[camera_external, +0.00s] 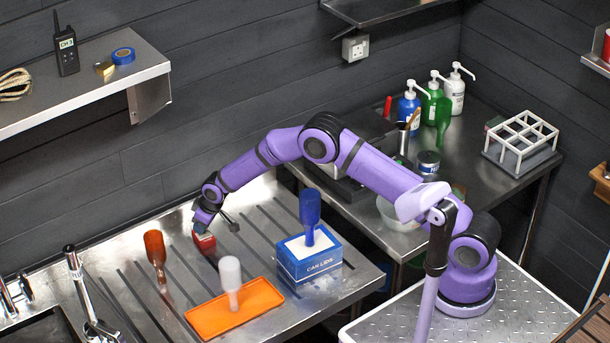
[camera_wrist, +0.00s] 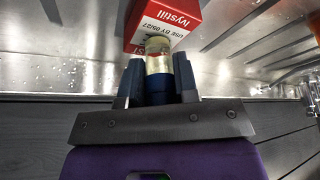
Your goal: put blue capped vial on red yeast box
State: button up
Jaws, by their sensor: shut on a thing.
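A red yeast box (camera_external: 204,242) stands on the steel drainboard near the back wall, just below my gripper (camera_external: 206,222). In the wrist view the red box (camera_wrist: 178,17) shows a white label at the top of the picture. My gripper (camera_wrist: 160,76) is shut on the blue capped vial (camera_wrist: 159,63). The dark blue cap lies between the fingers, and the pale yellowish body points toward the box. The vial's end overlaps the box's edge in this view; I cannot tell whether they touch. In the external view the vial is hidden or too small to make out.
An orange bottle-like item (camera_external: 156,248) stands to the left. A white one stands on an orange tray (camera_external: 258,300) in front. A blue box (camera_external: 308,262) with a blue item on top stands to the right. Bare drainboard lies between them. The dark wall is close behind.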

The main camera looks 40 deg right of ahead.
jog(key=shift+f, duration=0.1)
jog(key=o, duration=0.9)
jog(key=v, duration=1.2)
jog(key=shift+a, duration=0.1)
